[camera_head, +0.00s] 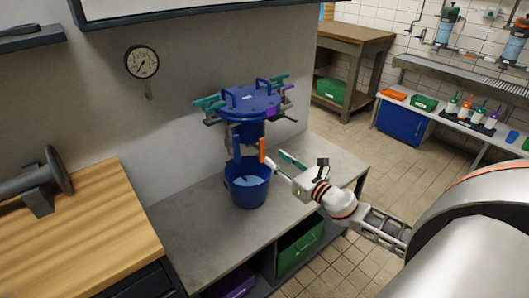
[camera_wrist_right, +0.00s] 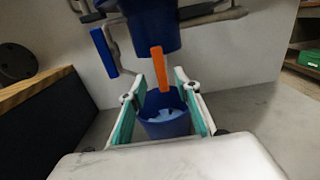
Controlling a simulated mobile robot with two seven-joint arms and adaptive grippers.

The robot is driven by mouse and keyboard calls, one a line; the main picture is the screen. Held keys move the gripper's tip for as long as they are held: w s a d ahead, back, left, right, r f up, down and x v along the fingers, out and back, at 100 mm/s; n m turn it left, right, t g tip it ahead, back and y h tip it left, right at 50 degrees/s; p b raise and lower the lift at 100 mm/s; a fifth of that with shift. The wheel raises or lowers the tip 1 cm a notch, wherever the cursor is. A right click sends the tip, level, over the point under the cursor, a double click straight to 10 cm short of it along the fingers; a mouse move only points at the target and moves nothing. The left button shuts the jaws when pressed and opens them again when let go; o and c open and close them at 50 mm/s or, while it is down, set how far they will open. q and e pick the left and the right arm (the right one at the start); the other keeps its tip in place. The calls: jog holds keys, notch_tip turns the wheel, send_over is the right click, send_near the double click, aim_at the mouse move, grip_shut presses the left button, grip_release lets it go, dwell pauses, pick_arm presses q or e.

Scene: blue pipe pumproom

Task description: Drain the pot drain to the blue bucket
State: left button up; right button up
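The blue lidded pot (camera_head: 250,104) hangs in a bracket above the grey bench. Under it an orange handle (camera_head: 262,150) and a blue handle (camera_head: 236,148) point down. The blue bucket (camera_head: 247,188) stands upright on the bench below the pot, with something light blue inside. My right gripper (camera_head: 277,158) is open just right of the orange handle. In the right wrist view, the orange handle (camera_wrist_right: 160,68) lies between the two fingertips, with no visible grip. The bucket (camera_wrist_right: 165,125) shows beyond the fingers. My left gripper is in neither view.
The grey bench (camera_head: 185,235) has free room left and right of the bucket. A wooden worktop (camera_head: 80,220) with a dark grey flanged fitting (camera_head: 40,185) stands at left. A gauge (camera_head: 142,62) is on the wall. A green crate (camera_head: 300,245) sits under the bench.

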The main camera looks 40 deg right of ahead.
aim_at(263, 149)
jog(key=shift+w+a, duration=0.15)
jog(key=shift+w, duration=1.6)
jog(key=shift+w+a, duration=0.15)
jog(key=shift+w, duration=1.6)
grip_shut()
